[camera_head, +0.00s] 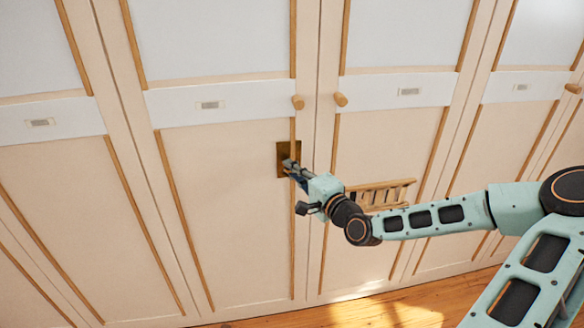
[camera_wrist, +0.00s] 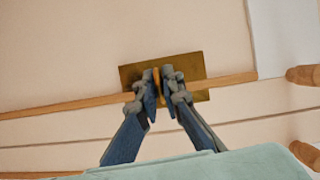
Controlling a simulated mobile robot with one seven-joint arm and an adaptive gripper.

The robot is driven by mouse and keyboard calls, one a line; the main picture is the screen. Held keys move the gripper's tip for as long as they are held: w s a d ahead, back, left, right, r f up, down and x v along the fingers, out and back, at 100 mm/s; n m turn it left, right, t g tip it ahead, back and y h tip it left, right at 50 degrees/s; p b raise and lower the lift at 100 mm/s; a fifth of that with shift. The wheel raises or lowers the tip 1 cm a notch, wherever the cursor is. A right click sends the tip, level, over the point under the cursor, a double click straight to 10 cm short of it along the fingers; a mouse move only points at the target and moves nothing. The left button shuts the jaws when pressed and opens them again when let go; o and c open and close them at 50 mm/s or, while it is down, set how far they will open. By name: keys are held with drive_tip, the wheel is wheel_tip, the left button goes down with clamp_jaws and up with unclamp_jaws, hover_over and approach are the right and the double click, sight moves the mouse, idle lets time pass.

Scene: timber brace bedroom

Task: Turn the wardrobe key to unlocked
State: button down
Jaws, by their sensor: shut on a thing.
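The wardrobe (camera_head: 230,220) has pale panels with timber strips and fills the head view. A brass lock plate (camera_head: 283,150) is fixed to the door left of the centre seam; it also shows in the wrist view (camera_wrist: 190,65). My gripper (camera_head: 292,165) is at the plate. In the wrist view, my gripper's fingertips (camera_wrist: 162,76) are closed around the key (camera_wrist: 157,76), a thin orange-gold upright sliver between them. The fingers hide most of the key, so its turned angle is hard to tell.
Two round wooden knobs stick out above the plate, the left knob (camera_head: 298,102) and the right knob (camera_head: 341,99). A slatted wooden object (camera_head: 385,193) shows behind my arm. The wooden floor (camera_head: 370,312) is clear where visible.

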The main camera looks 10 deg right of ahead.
drive_tip(key=shift+r+n+g+p, duration=0.2)
drive_tip(key=shift+n+g+p, duration=0.2)
drive_tip(key=shift+n+p, duration=0.55)
drive_tip(key=shift+n+g+h+p, duration=0.4)
drive_tip(key=shift+n+h+p, duration=0.2)
drive_tip(key=shift+n, duration=0.65)
drive_tip(key=n, duration=0.1)
drive_tip(key=n+h, duration=0.1)
drive_tip(key=n, duration=0.1)
drive_tip(key=shift+a+f+g+h, duration=0.1)
drive_tip(key=shift+f+g+h, duration=0.1)
drive_tip(key=shift+g+h, duration=0.1)
drive_tip(key=n+h+b, duration=0.2)
drive_tip(key=n+b, duration=0.1)
drive_tip(key=b, duration=0.1)
drive_tip(key=shift+f+g+b, duration=0.15)
drive_tip(key=shift+g+b, duration=0.15)
drive_tip(key=n+h+b, duration=0.1)
drive_tip(key=n+b, duration=0.1)
drive_tip(key=b, duration=0.2)
drive_tip(key=shift+h, duration=0.4)
drive_tip(key=shift+r+n, duration=0.2)
drive_tip(key=shift+n, duration=0.1)
drive_tip(key=c, duration=2.2)
unclamp_jaws()
drive_tip(key=shift+o, duration=0.2)
